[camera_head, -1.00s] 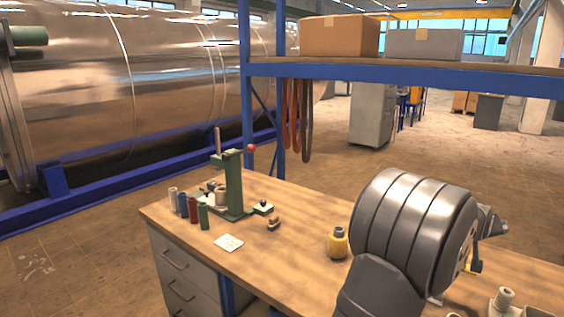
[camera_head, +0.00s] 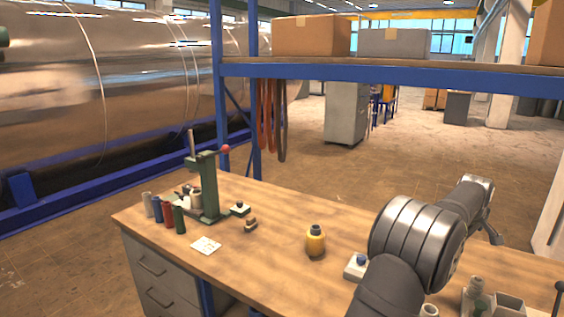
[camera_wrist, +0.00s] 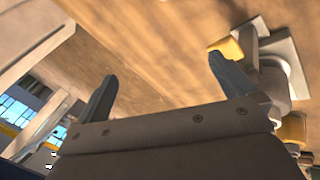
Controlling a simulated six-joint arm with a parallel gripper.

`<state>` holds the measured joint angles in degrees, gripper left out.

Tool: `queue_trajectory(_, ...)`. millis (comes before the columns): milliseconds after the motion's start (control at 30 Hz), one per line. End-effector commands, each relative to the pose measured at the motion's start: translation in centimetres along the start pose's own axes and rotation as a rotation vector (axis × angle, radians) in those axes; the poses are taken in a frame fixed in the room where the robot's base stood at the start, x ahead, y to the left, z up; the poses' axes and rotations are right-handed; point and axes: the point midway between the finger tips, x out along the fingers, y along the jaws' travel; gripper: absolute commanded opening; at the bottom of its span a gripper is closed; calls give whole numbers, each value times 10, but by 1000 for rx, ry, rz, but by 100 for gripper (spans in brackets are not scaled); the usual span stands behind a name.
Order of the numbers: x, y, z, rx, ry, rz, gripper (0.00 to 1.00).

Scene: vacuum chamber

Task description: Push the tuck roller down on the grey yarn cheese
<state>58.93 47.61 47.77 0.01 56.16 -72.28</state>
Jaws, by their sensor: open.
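My gripper (camera_wrist: 165,88) shows in the wrist view with its two fingers wide apart and nothing between them, over bare wooden tabletop. A pale cylinder (camera_wrist: 274,82) on a light base stands just right of the right finger, with a yellow piece beside it; I cannot tell exactly what it is. In the head view a green stand (camera_head: 208,188) with a red knob is at the left of the bench. A pale spool (camera_head: 196,201) sits at its foot, and a light grey one (camera_head: 147,205) is in the row beside it. I cannot make out which is the grey yarn cheese, or the tuck roller.
Small containers (camera_head: 509,305) are at the right front. A white card (camera_head: 206,245) lies at the left. A blue shelf beam (camera_head: 400,73) crosses above the back.

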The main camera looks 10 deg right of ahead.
Motion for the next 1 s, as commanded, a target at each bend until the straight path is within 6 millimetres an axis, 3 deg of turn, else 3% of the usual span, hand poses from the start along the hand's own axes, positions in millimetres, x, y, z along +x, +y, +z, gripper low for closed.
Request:
queue_trajectory(367,17,-9,12,-249,-12,-199,100)
queue_trajectory(700,40,-42,14,-496,45,-412,100)
queue_trajectory(1000,48,-58,14,-611,93,-507,100)
